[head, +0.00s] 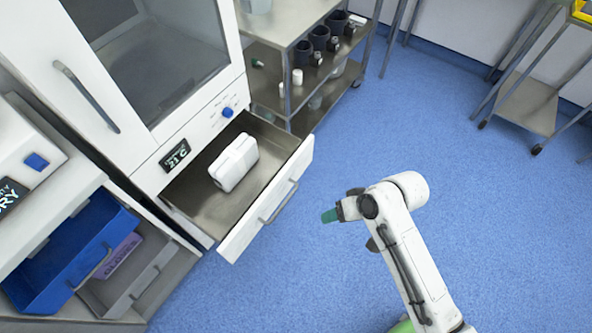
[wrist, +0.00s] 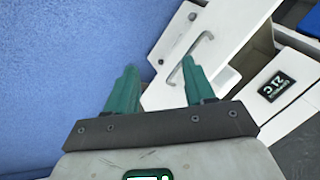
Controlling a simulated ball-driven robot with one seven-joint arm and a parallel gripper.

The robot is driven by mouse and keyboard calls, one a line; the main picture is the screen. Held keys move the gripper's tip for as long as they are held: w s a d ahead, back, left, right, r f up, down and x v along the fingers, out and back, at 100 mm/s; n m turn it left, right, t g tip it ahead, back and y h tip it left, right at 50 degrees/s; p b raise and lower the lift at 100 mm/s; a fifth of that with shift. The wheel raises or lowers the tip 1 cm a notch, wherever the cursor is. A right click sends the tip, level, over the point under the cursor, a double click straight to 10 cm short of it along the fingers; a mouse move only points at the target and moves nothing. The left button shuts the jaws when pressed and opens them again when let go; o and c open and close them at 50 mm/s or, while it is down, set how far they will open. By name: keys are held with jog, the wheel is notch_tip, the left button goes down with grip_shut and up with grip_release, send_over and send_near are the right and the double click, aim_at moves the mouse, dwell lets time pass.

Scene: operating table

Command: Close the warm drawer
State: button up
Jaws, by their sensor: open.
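The warm drawer (head: 235,243) is pulled out of the white cabinet below the glass door, beside a 21 C display (head: 175,155). Its white front carries a grey bar handle (head: 280,202). A white box (head: 234,162) lies inside the drawer. My gripper (head: 330,215) is to the right of the drawer front, apart from it, over the blue floor. In the wrist view its green fingers (wrist: 159,66) are spread with nothing between them.
A blue bin (head: 70,255) and an open grey lower drawer (head: 150,292) stand at the left. A metal cart (head: 275,70) with dark containers stands behind the drawer. Blue floor (head: 450,130) is clear around my arm.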

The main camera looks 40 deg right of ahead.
aim_at(294, 163)
jog(key=w+d+m+t, duration=0.2)
jog(key=w+d+f+m+t, duration=0.1)
jog(key=w+d+m, duration=0.1)
jog(key=m, duration=0.1)
jog(key=shift+w+t+y, duration=0.25)
jog(key=shift+t+y, duration=0.05)
jog(key=shift+t, duration=0.1)
jog(key=shift+c, duration=1.4)
jog(key=d+m+t, duration=0.1)
jog(key=w+d+m+t, duration=0.1)
jog(key=d, duration=0.1)
jog(key=w+d+m+t, duration=0.1)
jog(key=m, duration=0.1)
jog(key=shift+w+d+r, duration=0.15)
jog(key=shift+w+r, duration=0.05)
jog(key=c, duration=0.5)
jog(key=shift+w+d, duration=0.15)
jog(key=shift+w, duration=0.05)
jog(key=shift+c, duration=0.5)
jog(key=x, duration=1)
jog(key=shift+d+b, duration=0.2)
jog(key=shift+b, duration=0.2)
grip_shut()
jog(key=shift+w+a+r, duration=0.1)
jog(key=shift+w+a, duration=0.05)
jog(key=shift+w, duration=0.45)
jog(key=shift+w+a, duration=0.15)
jog(key=shift+w, duration=0.45)
jog(key=shift+w+a, duration=0.25)
jog(key=shift+w, duration=0.45)
